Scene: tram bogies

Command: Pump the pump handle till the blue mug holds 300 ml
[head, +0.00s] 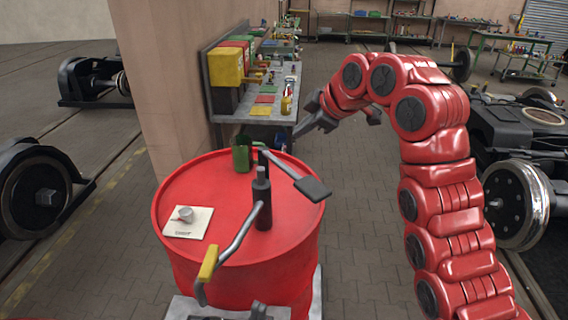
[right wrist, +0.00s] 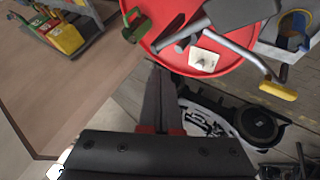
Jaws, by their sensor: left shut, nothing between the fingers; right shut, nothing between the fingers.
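The pump (head: 262,205) stands upright on a red drum (head: 180,190). A grey lever with a flat black paddle (head: 313,190), which looks like the pump handle, slopes down to the right from its top. A bent grey pipe with a yellow sleeve (head: 208,262) reaches over the drum's front edge. My right gripper (head: 300,132) is shut and empty behind the drum, apart from the lever; its dark fingers show in the right wrist view (right wrist: 157,80). My left gripper is out of view.
A pillar (head: 172,90) and a workbench (head: 262,112) stand behind. Bogies (head: 40,195) stand on both sides. Floor right of the drum is clear up to my arm.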

